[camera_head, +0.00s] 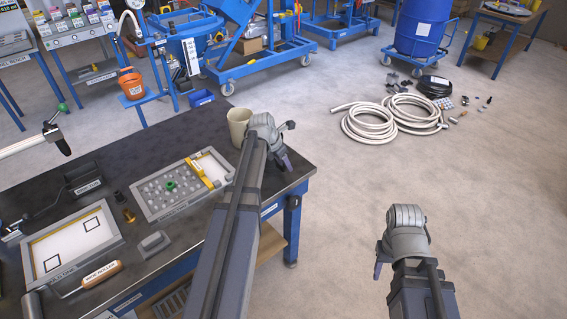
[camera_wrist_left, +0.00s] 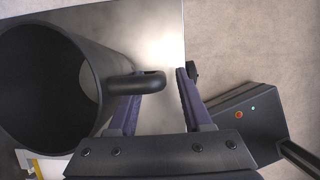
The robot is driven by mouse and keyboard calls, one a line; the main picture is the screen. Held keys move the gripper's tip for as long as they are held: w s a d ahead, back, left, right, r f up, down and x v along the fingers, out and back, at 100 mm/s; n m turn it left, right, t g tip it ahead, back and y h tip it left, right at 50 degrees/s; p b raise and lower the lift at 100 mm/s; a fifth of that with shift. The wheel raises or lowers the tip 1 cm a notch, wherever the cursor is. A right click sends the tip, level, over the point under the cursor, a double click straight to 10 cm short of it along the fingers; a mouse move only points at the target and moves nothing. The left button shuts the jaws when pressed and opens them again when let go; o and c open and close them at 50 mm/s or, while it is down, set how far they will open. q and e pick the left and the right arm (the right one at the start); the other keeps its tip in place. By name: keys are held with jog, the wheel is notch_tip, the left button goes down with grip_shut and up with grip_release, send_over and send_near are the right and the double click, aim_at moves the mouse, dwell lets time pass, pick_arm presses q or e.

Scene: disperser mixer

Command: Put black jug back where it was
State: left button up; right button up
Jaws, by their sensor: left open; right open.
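A dark, near-black jug (camera_wrist_left: 42,85) fills the left of the left wrist view, its open mouth facing the camera. Its handle (camera_wrist_left: 135,84) reaches between the two spread fingers of my left gripper (camera_wrist_left: 157,88), which is not closed on it. In the head view a jug (camera_head: 238,124) looks beige and stands upright at the back right corner of the dark table, beside my left gripper (camera_head: 272,140). The handle is hidden there. My right gripper (camera_head: 404,225) is empty over the floor, right of the table; its fingers are mostly hidden.
On the dark table (camera_head: 128,170) lie a tray of small round parts (camera_head: 165,190), a framed white tray (camera_head: 72,243) and a wooden-handled tool (camera_head: 100,274). Coiled hoses (camera_head: 385,120) lie on the floor. Blue-framed equipment stands behind.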

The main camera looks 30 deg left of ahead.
pick_arm(q)
jog(key=p+v, duration=1.1)
jog(key=v, duration=0.1)
jog(key=s+d+f+m+g, duration=0.1)
jog(key=s+d+m, duration=0.2)
jog(key=d+m, duration=0.55)
jog(key=s+d+m+g, duration=0.2)
jog(key=s+d+m, duration=0.1)
jog(key=d+m, duration=0.55)
jog(key=s+d+m+g+y, duration=0.1)
jog(key=s+d+m+y, duration=0.1)
jog(key=s+d+m, duration=1.1)
jog(key=d+m, duration=0.1)
jog(key=m, duration=0.4)
jog(key=shift+d+f+m+y, duration=0.2)
jog(key=shift+m+y, duration=0.1)
jog(key=shift+y, duration=0.1)
